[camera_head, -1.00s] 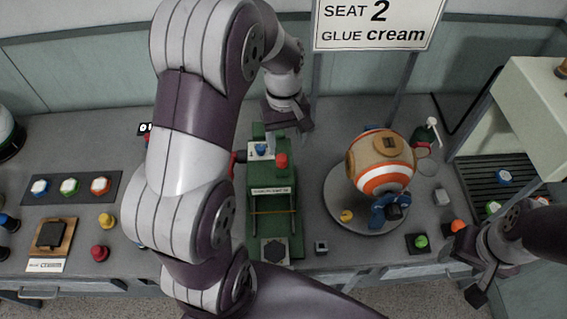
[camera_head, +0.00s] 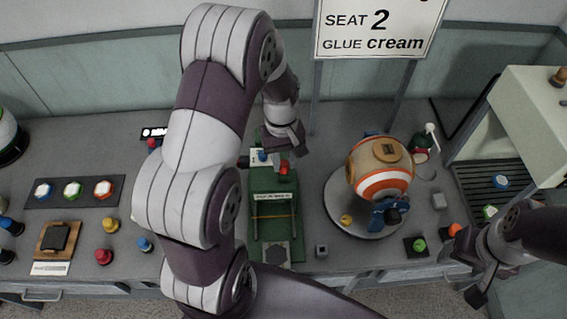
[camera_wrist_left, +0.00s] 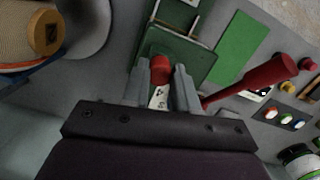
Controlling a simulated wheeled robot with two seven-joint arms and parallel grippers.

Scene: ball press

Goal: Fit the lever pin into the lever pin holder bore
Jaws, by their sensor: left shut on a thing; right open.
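My left gripper (camera_head: 283,146) is over the back of the green press (camera_head: 272,205). In the left wrist view its fingers (camera_wrist_left: 165,88) stand close together. A red lever (camera_wrist_left: 265,76) comes out beside the right-hand finger and slants up to the right; I take it as the held thing, though its gripped end and pin are hidden by the fingers. A red knob (camera_wrist_left: 160,70) on the press shows just beyond the fingertips. It also shows in the head view (camera_head: 283,168). The holder bore cannot be made out. My right gripper (camera_head: 476,294) is open at lower right, empty.
The orange-striped ball (camera_head: 381,168) sits on a round grey stand (camera_head: 334,199) right of the press. A small grey block (camera_head: 321,250) is by the press's front. Coloured buttons (camera_head: 73,189) are at left. My left arm hides the bench left of the press.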

